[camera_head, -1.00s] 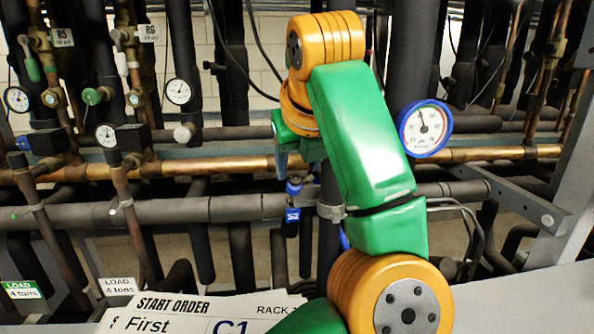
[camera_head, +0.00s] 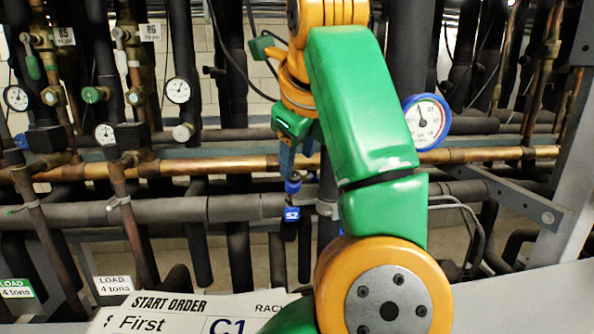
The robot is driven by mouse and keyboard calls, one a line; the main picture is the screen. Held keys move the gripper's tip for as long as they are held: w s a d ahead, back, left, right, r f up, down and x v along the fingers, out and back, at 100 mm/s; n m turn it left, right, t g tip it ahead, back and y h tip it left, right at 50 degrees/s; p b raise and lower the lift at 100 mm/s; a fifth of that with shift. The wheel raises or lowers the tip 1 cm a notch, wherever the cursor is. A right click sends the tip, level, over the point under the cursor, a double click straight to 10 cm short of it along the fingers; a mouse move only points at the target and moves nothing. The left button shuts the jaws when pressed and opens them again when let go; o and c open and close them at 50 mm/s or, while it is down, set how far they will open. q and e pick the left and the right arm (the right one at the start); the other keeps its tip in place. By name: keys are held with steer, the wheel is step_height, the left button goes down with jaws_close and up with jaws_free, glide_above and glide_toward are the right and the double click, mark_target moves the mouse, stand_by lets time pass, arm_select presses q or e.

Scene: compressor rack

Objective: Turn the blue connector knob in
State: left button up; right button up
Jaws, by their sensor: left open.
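The blue connector knob (camera_head: 293,185) sits on a dark upright pipe near the middle of the camera_head view, just above a blue tag marked S2 (camera_head: 291,213). My left gripper (camera_head: 293,170) is directly above the knob with its bluish fingers pointing down. It is open. The fingertips overlap or nearly meet the top of the knob in the picture; I cannot tell whether they touch it. My green and orange arm hides what lies to the right of the gripper. My right gripper is not in view.
A copper pipe (camera_head: 210,166) and a thick grey pipe (camera_head: 160,211) run across behind the gripper. A blue-rimmed gauge (camera_head: 427,122) is right of my arm. Dark upright pipes crowd the rack. A start order sheet (camera_head: 180,312) is at the bottom.

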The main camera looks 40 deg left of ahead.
mark_target(295, 175)
arm_select(q)
steer(key=shift+n, duration=0.6)
steer(key=b+x, duration=0.2)
steer(key=x, duration=0.4)
steer(key=shift+r, duration=0.1)
steer(key=n, duration=0.2)
steer(key=shift+w+r+n+p, duration=0.1)
steer(key=shift+r+n+p, duration=0.15)
steer(key=shift+n+p, duration=0.1)
steer(key=shift+r+n+p, duration=0.3)
steer(key=shift+n+p, duration=0.75)
steer(key=shift+d+f+n+p, duration=0.1)
steer(key=shift+n+p, duration=0.2)
steer(key=shift+n, duration=0.7)
steer(key=shift+s+d+f+n, duration=0.15)
steer(key=shift+s+n, duration=0.1)
steer(key=shift+n, duration=0.55)
steer(key=shift+w+f, duration=0.1)
